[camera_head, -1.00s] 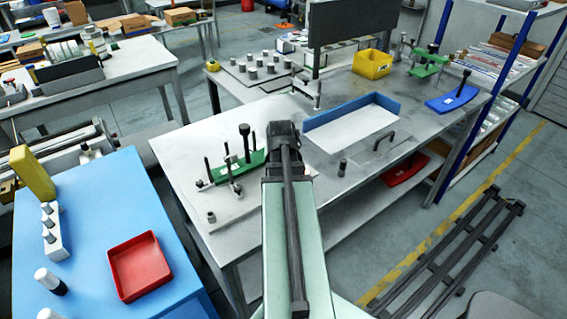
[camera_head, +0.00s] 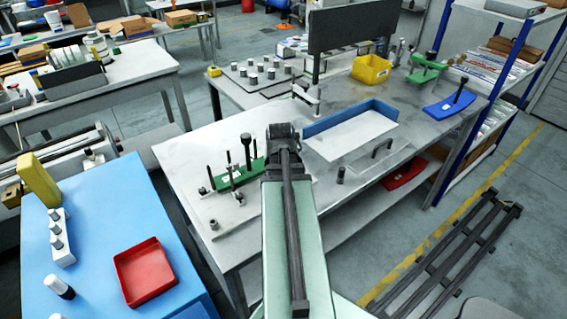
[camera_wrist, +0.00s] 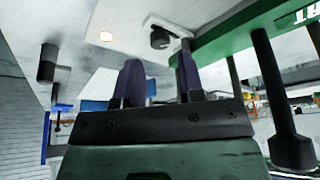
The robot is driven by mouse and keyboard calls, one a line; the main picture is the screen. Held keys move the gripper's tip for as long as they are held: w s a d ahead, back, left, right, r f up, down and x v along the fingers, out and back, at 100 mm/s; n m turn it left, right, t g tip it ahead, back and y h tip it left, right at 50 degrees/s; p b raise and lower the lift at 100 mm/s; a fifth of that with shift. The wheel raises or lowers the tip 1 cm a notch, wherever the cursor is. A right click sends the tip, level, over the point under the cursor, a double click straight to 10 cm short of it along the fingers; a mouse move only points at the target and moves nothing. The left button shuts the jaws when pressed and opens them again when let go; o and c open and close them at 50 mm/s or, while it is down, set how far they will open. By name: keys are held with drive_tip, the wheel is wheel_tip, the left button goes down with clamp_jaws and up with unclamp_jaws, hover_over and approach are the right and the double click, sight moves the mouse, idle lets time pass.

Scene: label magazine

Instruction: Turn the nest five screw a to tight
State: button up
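The green fixture (camera_head: 238,174) with several dark upright posts stands on a pale plate on the grey bench, just left of my arm's end in the head view. In the wrist view its green bar (camera_wrist: 228,38) runs along the upper right. My gripper (camera_wrist: 160,72) has two dark fingers apart with nothing between them. A dark round screw head (camera_wrist: 160,38) on a pale plate shows beyond the gap, apart from the fingers. I cannot tell whether it is nest five screw a. The head view hides the fingers behind my arm.
A black post with a wide end (camera_wrist: 275,100) stands close on the right in the wrist view. A dark cylinder (camera_wrist: 47,62) is at the left. A blue-edged tray (camera_head: 350,135) and a small dark cylinder (camera_head: 341,174) are right of my arm; a red tray (camera_head: 145,272) is left.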

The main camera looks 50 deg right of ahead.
drive_tip(key=p+v, duration=0.4)
drive_tip(key=v, duration=0.3)
drive_tip(key=shift+p, duration=0.3)
drive_tip(key=shift+f, duration=0.15)
drive_tip(key=shift+o, duration=1.3)
drive_tip(key=s+d, duration=0.1)
drive_tip(key=s+d+m, duration=0.1)
drive_tip(key=d, duration=0.1)
drive_tip(key=shift+s+d, duration=0.1)
drive_tip(key=s+d+n+y, duration=0.1)
drive_tip(key=d+n+y, duration=0.1)
drive_tip(key=d+n, duration=0.2)
drive_tip(key=w+a+f+n+y+b, duration=0.1)
drive_tip(key=f+n+b, duration=0.2)
drive_tip(key=n, duration=0.1)
drive_tip(key=w+a+f+n+t+y+b, duration=0.1)
drive_tip(key=w+f+n+b, duration=0.1)
drive_tip(key=f+n+b, duration=0.2)
drive_tip(key=w+f+n+t+y+b, duration=0.1)
drive_tip(key=w+f+n+b, duration=0.1)
drive_tip(key=f+n+b, duration=0.1)
drive_tip(key=shift+a+f+n, duration=0.15)
drive_tip(key=shift+a+n, duration=0.25)
drive_tip(key=shift+n, duration=0.3)
drive_tip(key=shift+r, duration=0.2)
